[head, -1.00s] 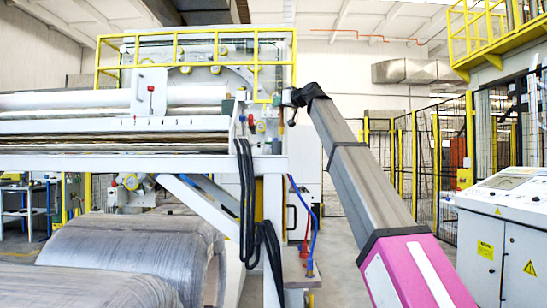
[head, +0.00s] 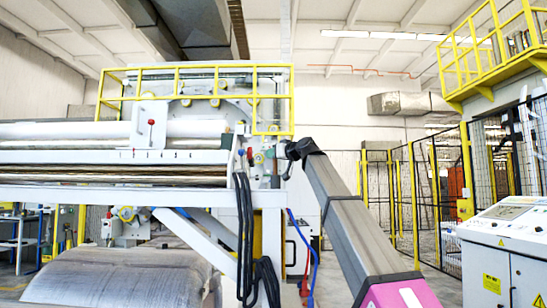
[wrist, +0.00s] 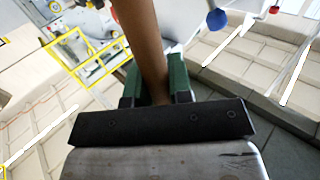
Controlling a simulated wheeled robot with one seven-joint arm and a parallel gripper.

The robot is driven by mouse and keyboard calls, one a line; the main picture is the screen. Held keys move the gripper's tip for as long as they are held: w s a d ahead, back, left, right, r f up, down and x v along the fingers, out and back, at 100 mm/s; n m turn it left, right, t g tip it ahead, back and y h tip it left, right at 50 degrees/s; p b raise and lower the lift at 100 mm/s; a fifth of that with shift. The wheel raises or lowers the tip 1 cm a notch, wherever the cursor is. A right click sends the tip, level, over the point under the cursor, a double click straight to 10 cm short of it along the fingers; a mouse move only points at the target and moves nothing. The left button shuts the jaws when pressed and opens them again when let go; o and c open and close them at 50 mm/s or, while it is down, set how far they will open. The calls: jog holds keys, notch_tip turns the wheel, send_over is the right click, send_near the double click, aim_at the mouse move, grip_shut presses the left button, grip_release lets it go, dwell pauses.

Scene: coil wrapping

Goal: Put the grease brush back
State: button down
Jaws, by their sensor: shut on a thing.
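My gripper (wrist: 154,66) is shut on a brown, round handle (wrist: 146,35), its green fingers on either side. The handle runs up out of the top of the wrist view, so its bristle end is hidden and I cannot confirm that it is the grease brush. In the head view my dark gripper end (head: 292,153) appears just right of the machine's end frame. The held handle cannot be made out there. No holder for the brush can be identified.
The white machine (head: 100,193) with yellow railings (head: 190,98) stands left, with hanging black cables (head: 243,230). A large coil (head: 130,280) lies below it. A control console (head: 510,235) stands right. A blue knob (wrist: 217,20) shows near my gripper in the wrist view.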

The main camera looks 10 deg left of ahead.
jog(key=shift+f, duration=0.4)
jog(key=c, duration=1)
grip_release()
jog(key=shift+c, duration=0.2)
jog(key=shift+r, duration=0.15)
jog(key=v, duration=1.2)
